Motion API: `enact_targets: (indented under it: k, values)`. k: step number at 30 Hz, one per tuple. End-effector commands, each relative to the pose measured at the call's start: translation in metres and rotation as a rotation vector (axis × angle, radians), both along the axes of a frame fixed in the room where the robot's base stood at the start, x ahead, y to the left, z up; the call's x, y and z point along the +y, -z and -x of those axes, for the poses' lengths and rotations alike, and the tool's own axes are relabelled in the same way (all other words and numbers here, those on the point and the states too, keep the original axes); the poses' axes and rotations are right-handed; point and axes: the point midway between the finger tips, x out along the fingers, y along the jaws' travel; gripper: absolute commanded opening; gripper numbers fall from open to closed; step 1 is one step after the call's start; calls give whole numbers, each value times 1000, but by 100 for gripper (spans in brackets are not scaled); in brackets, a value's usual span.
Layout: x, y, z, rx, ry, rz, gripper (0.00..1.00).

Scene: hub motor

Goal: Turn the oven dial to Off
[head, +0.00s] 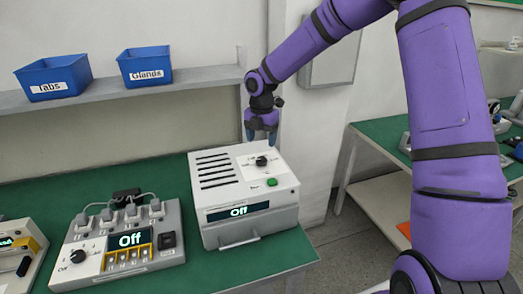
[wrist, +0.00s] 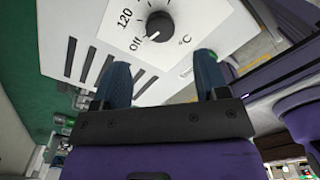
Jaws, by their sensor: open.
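The oven (head: 222,237) is a white box on the green bench, with dark vent slots on top and a front display reading "Off". Its black dial (head: 261,161) is on the sloped top panel, above a green button (head: 272,182). In the wrist view the dial (wrist: 160,26) has a white mark pointing down-left, toward the printed "Off"; "120" and "°C" are also printed around it. My gripper (head: 262,140) is above and behind the dial, apart from it. In the wrist view its two blue fingers (wrist: 163,68) are spread, with nothing between them.
Left of the oven stands a charger-like unit (head: 88,262) with its own black dial and an "Off" display. Blue bins labelled Tabs (head: 55,90) and Glands (head: 146,79) sit on the shelf (head: 205,74) behind. Another green table (head: 378,143) stands at right, across a floor gap.

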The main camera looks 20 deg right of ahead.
Motion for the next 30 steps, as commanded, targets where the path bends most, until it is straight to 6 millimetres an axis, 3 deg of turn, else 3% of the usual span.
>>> enact_targets:
  k: [7, 23, 30]
  values:
    - [-1, -26, 0, 0, 1, 0, 67]
    - [0, -30, 1, 1, 3, 1, 67]
    - [-4, -58, 23, -29, 154, 52, 67]
